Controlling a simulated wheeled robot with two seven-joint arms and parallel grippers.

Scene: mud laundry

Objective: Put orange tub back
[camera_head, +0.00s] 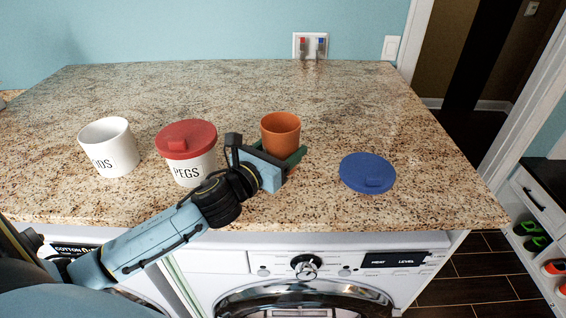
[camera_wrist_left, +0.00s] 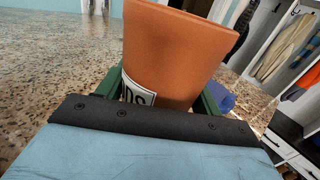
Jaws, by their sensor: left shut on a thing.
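The orange tub (camera_head: 281,133) is upright on or just above the granite counter, right of the PEGS tub. My left gripper (camera_head: 288,158) is shut on the orange tub from the front. In the left wrist view the orange tub (camera_wrist_left: 175,50) fills the space between the green fingers (camera_wrist_left: 160,95), and part of a white label shows on it. Its base is hidden behind my gripper, so I cannot tell whether it touches the counter. My right gripper is not in view.
A white open tub (camera_head: 109,148) and a white PEGS tub (camera_head: 190,169) with a red lid (camera_head: 187,139) stand at left. A blue lid (camera_head: 367,173) lies at right. The counter (camera_head: 230,90) behind is clear. A washer (camera_head: 310,280) stands below the front edge.

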